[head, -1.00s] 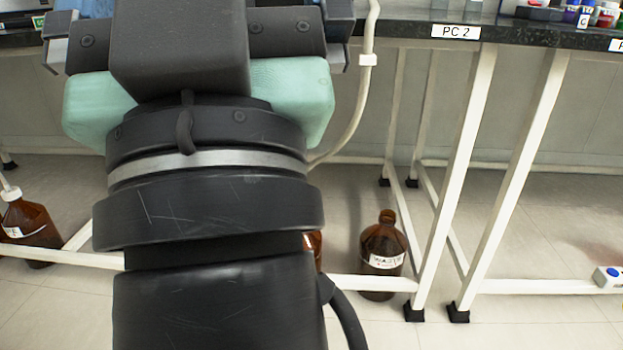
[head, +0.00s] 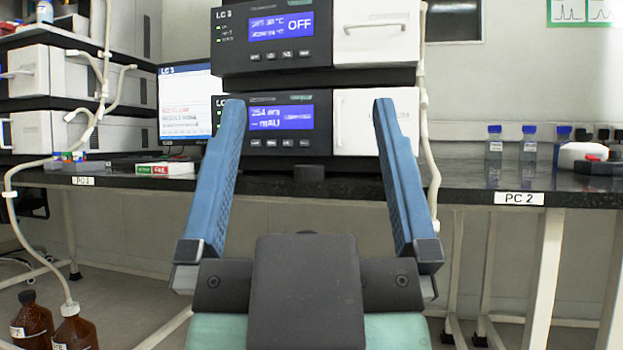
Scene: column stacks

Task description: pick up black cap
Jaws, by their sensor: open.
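A small dark cylinder that looks like the black cap (head: 309,173) stands on the dark bench top (head: 465,181), near its front edge and in front of the LC 3 instrument stack. My gripper (head: 311,104) is open and empty, its two blue fingers wide apart. In the picture the cap shows between the fingers, lower than the fingertips. I cannot tell how far the gripper is from it.
The instrument stack (head: 270,78) rises behind the cap. A monitor (head: 185,105) and a small green-and-red labelled box (head: 166,169) are to the left. Blue-capped bottles (head: 494,143) and a white device (head: 583,154) stand at the right. A white tube (head: 427,140) hangs beside the right finger.

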